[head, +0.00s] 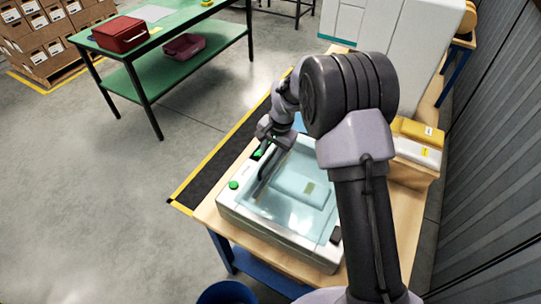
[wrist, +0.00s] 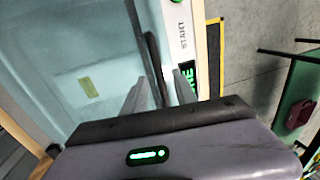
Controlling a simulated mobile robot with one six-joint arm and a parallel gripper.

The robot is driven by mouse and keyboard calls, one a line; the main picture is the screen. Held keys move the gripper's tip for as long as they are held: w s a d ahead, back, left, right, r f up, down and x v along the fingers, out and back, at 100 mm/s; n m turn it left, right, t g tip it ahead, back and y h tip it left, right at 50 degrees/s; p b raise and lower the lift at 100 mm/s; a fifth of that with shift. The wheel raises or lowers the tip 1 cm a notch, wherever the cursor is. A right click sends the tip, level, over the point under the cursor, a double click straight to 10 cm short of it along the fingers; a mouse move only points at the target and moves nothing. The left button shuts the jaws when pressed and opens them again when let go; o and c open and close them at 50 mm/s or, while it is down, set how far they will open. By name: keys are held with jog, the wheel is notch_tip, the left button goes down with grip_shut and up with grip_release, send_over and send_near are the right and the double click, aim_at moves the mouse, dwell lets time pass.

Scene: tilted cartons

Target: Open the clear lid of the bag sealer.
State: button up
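The bag sealer (head: 229,205) is a white box on a wooden-topped bench. Its clear bluish lid (head: 300,205) lies flat and closed over the top; it fills the left of the wrist view (wrist: 85,45). A dark handle bar (head: 264,183) runs along the lid's left edge, and it also shows in the wrist view (wrist: 152,55). My gripper (head: 269,146) is at the far end of this handle. In the wrist view its two fingers (wrist: 160,92) are apart, with the handle's end between them. I cannot tell whether either finger touches it.
A green button (head: 233,185) and a lit green display (head: 257,154) sit on the sealer's left panel. Yellow and white packs (head: 418,145) stand to the right. A tall white machine (head: 395,30) stands behind. A green table (head: 165,30) is across the clear floor.

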jog(key=shift+f, duration=0.35)
grip_shut()
dwell(1.2)
